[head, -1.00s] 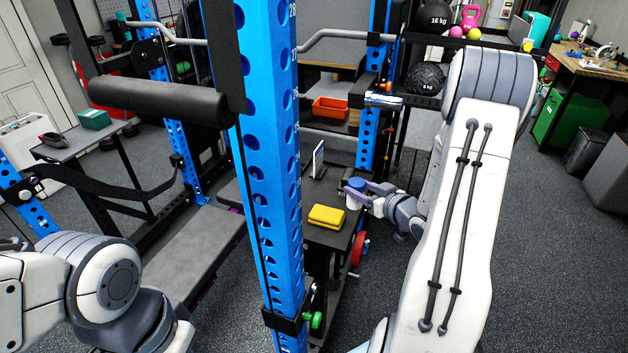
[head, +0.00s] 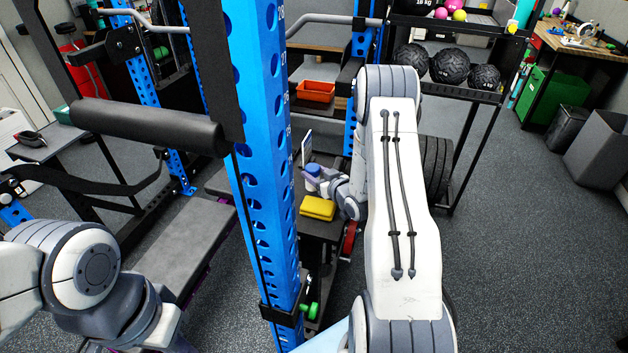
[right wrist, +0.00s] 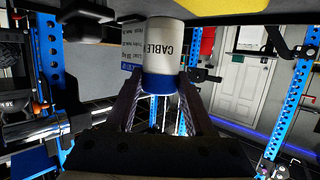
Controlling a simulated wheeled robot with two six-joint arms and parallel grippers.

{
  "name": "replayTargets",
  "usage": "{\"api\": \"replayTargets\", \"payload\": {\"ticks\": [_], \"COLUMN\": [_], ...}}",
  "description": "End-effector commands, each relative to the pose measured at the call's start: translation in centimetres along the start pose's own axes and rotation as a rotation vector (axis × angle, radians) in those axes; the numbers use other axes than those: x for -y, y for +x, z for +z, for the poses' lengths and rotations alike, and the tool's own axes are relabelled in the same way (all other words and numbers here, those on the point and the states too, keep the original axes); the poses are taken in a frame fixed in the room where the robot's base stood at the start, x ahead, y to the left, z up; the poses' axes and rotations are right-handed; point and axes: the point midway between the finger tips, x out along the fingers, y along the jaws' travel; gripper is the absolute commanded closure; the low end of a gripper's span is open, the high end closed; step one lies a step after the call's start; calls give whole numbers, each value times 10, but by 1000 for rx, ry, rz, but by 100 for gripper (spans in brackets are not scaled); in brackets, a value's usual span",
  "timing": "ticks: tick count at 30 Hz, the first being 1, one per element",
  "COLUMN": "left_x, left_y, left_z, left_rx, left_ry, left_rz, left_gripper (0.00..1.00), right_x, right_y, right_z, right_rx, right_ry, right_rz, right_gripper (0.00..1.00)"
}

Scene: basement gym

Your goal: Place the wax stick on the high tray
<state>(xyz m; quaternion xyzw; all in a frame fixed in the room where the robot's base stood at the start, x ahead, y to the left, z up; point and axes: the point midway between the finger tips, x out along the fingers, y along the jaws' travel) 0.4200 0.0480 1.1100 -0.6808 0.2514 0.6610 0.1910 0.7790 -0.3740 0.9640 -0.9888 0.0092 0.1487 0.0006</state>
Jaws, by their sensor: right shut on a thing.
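The wax stick is a white cylinder with dark lettering and a blue cap. It shows in the head view (head: 313,171) and in the right wrist view (right wrist: 166,50). My right gripper (right wrist: 160,100) is shut on it at the blue-cap end; it also shows in the head view (head: 322,182). The stick is over or at the dark tray surface (head: 325,229), behind a yellow block (head: 317,208). I cannot tell whether its base touches. My left gripper is out of view; only my left arm shows at the lower left.
A blue rack upright (head: 262,170) stands just left of the tray, with a black padded bar (head: 150,127) jutting left. A small white upright panel (head: 306,148) stands behind the stick. A red bin (head: 316,91) and a ball rack (head: 450,92) are farther back. Open floor lies right.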

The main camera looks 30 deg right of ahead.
Motion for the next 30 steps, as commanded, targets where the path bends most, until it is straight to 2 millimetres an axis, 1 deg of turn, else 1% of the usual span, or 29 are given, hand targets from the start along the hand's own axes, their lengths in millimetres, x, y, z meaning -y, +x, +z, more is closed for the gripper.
{"api": "replayTargets", "payload": {"ticks": [1,3,6,9,15,19,20,21,22,30], "left_x": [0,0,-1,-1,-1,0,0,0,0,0], "left_y": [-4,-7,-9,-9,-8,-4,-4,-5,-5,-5], "left_z": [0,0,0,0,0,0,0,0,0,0], "left_rx": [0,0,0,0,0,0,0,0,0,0], "left_ry": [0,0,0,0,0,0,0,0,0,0], "left_rz": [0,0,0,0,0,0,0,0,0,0], "left_gripper": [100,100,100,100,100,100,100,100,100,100], "right_x": [1,1,1,2,2,2,3,3,3,2], "right_y": [2,5,8,9,10,11,11,10,10,10], "right_z": [8,17,26,30,30,34,34,33,32,32], "right_rx": [5,4,2,1,0,0,1,1,1,1], "right_ry": [3,3,1,0,0,0,0,0,0,0], "right_rz": [-1,-2,-2,-2,-3,-3,-3,-3,-3,-3], "right_gripper": [100,100,100,100,100,100,43,28,17,17]}}
